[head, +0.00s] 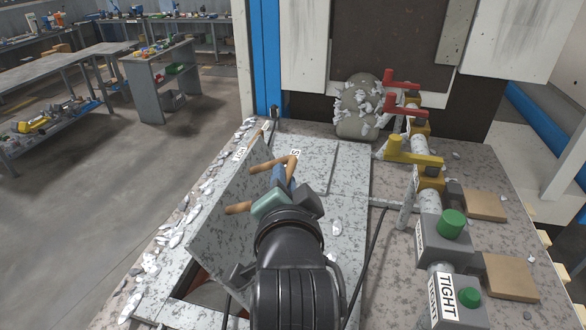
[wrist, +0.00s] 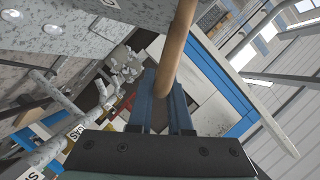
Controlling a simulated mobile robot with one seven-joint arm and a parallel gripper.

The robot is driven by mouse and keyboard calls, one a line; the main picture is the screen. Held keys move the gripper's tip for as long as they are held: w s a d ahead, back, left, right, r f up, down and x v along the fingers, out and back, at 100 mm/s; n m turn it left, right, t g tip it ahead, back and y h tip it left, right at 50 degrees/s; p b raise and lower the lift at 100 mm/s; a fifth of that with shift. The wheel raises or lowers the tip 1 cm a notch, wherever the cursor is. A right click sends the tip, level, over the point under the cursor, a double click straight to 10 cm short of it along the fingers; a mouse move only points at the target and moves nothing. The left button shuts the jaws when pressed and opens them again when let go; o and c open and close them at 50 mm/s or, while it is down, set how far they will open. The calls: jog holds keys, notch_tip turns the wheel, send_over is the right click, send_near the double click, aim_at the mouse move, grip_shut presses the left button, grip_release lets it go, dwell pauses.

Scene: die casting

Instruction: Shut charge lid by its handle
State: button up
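The charge lid (head: 215,235) is a speckled grey plate standing raised and tilted over an opening at its lower edge. Its wooden-coloured handle (head: 272,163) sticks out toward the right; one end meets the lid near the top and another part shows lower down. My gripper (head: 283,178) is at the handle's outer bar, which it partly hides. In the wrist view the handle (wrist: 178,45) runs down to the blue fingertips (wrist: 162,98), which stand a little apart. I cannot tell whether they press on the bar.
Right of the lid lies a flat speckled deck (head: 345,235). Beyond are red valve handles (head: 402,86), a yellow valve handle (head: 412,150) and grey boxes with green knobs (head: 452,223). A rounded, flake-covered vessel (head: 355,115) stands behind. The floor at left (head: 120,190) is clear.

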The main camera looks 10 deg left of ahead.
grip_shut()
jog(key=shift+a+n+h+p, duration=0.3)
jog(key=shift+a+n+p, duration=0.15)
jog(key=shift+a, duration=0.6)
jog(key=shift+a+f+n+p, duration=0.2)
jog(key=shift+a+n+p, duration=0.2)
jog(key=shift+a, duration=0.7)
